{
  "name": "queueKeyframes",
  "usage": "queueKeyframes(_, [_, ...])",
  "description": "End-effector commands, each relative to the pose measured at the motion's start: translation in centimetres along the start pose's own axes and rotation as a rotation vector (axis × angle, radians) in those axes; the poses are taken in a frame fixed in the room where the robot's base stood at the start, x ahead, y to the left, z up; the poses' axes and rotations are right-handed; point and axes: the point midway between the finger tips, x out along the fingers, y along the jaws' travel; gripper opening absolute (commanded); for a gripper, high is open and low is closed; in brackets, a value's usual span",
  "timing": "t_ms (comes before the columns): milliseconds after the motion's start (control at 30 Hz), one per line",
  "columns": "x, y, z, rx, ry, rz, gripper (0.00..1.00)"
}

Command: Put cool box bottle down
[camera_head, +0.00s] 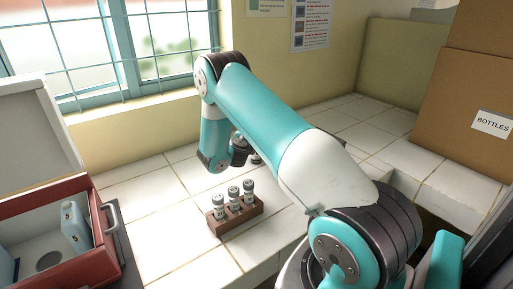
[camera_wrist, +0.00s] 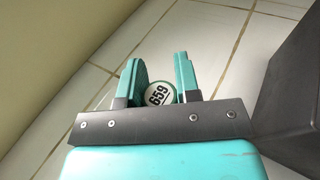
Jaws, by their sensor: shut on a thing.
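A bottle with a round white cap marked 659 (camera_wrist: 159,95) stands between the two teal fingers of my gripper (camera_wrist: 160,64) in the wrist view. The gripper is shut on it. Pale tiles lie beneath; I cannot tell whether the bottle touches them. In the head view my gripper is mostly hidden behind my arm, over the back of the tiled counter. The red cool box (camera_head: 108,246) stands open at the left, its white lid (camera_head: 40,118) raised.
A brown rack (camera_head: 238,222) with three small capped vials stands on the counter (camera_head: 160,220) in front of my gripper. Clear tiles lie around it. A window and wall close the back. A cardboard box labelled BOTTLES (camera_head: 455,110) stands at the right.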

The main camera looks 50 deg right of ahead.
Motion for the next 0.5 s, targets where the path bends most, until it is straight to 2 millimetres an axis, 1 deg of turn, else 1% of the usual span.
queueKeyframes(167, [0.0, 0.0, 0.3, 0.001, -0.001, 0.0, 0.0])
queueKeyframes(267, [-0.1, 0.0, 1.0, 0.002, -0.002, 0.0, 0.0])
queueKeyframes(367, [-0.3, 0.0, 2.5, 0.004, -0.004, 0.0, 0.0])
queueKeyframes(467, [-0.7, 0.0, 4.9, 0.008, -0.005, 0.0, 0.0])
queueKeyframes(500, [-0.9, 0.0, 6.2, 0.008, -0.005, 0.0, 0.0])
